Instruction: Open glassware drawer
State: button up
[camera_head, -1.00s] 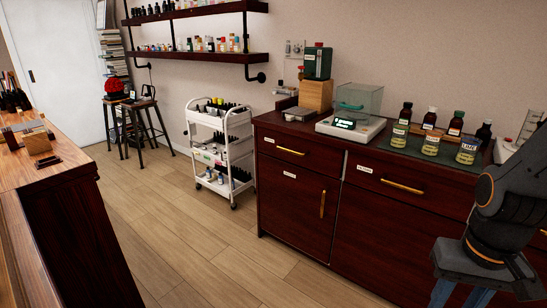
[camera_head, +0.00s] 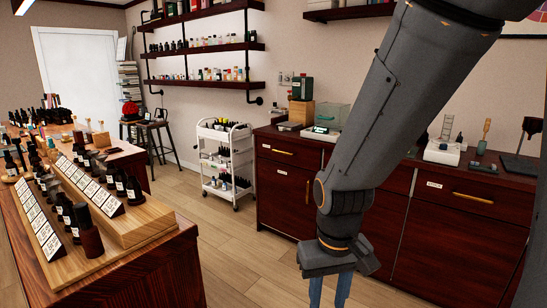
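A dark red-brown cabinet runs along the back wall, with drawers along its top. The left drawer (camera_head: 276,161) has a gold bar handle (camera_head: 282,152) and a small white label; it is closed. A right drawer (camera_head: 455,204) has a gold handle (camera_head: 473,197) and a white label; it is closed too. The labels are too small to read, so I cannot tell which drawer is for glassware. My arm hides much of the middle drawer. My gripper (camera_head: 330,290) points down in front of the cabinet, its two blue fingers apart and empty, tips cut off by the frame.
A white trolley (camera_head: 228,167) with bottles stands left of the cabinet. A wooden counter (camera_head: 150,262) with a bottle rack fills the lower left. A scale (camera_head: 318,133) and other instruments stand on the cabinet top. Wooden floor (camera_head: 235,235) is clear between counter and cabinet.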

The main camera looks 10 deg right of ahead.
aim_at(299, 155)
jog(key=z, duration=0.6)
jog(key=i, duration=0.55)
jog(key=z, duration=0.6)
jog(key=i, duration=1.15)
jog(key=u, duration=0.85)
jog(key=i, duration=0.6)
